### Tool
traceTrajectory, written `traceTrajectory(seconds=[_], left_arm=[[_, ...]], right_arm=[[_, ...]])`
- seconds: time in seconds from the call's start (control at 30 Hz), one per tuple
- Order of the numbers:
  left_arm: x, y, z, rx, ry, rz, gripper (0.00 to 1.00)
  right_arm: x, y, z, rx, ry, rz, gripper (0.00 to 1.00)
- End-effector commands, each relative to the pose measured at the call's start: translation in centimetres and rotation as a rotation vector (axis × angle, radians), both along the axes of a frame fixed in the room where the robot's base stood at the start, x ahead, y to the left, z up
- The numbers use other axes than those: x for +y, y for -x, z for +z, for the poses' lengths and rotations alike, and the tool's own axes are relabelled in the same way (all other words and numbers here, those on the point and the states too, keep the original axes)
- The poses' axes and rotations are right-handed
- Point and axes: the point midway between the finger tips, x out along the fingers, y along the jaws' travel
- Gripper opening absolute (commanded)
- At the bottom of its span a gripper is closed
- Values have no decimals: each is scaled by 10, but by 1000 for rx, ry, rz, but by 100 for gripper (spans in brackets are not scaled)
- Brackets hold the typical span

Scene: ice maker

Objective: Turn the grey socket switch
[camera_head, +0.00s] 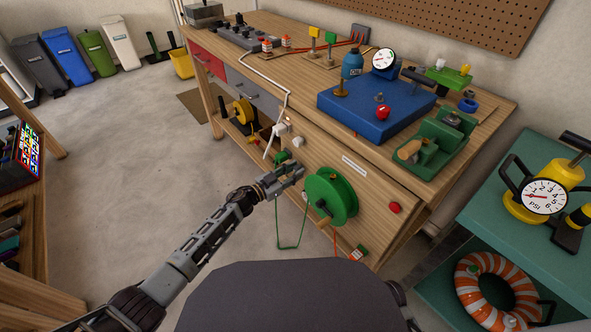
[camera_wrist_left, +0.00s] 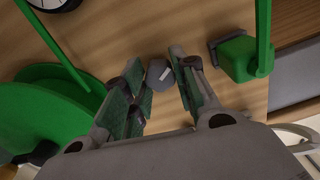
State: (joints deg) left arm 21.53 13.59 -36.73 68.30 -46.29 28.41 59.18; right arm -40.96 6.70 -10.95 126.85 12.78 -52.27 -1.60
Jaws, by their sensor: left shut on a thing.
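The grey socket switch (camera_wrist_left: 158,74) is a small round grey knob with a pale mark on the wooden front panel of the workbench. It shows between the fingers of my left gripper (camera_wrist_left: 157,68) in the wrist view. The left gripper is shut on it. In the head view my left gripper (camera_head: 294,173) is at the bench front, left of the green reel, and it hides the switch. A green socket box (camera_wrist_left: 238,57) with a green cable is beside the switch. My right gripper is not in view.
A green cable reel (camera_head: 340,194) is close beside the left gripper; it also fills the left of the wrist view (camera_wrist_left: 42,112). A white cable (camera_head: 287,98) hangs down the bench front. A red button (camera_head: 394,208) is on the panel.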

Motion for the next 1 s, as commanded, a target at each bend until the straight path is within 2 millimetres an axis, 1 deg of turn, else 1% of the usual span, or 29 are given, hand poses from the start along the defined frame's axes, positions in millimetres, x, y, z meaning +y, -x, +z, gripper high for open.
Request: traceTrajectory(seconds=[0.27,0.77,1.0], left_arm=[[0,1,-1,41,26,-1,11],[0,1,-2,52,35,-1,11],[0,1,-1,81,55,-1,11]], right_arm=[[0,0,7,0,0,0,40],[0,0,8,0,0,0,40],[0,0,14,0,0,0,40]])
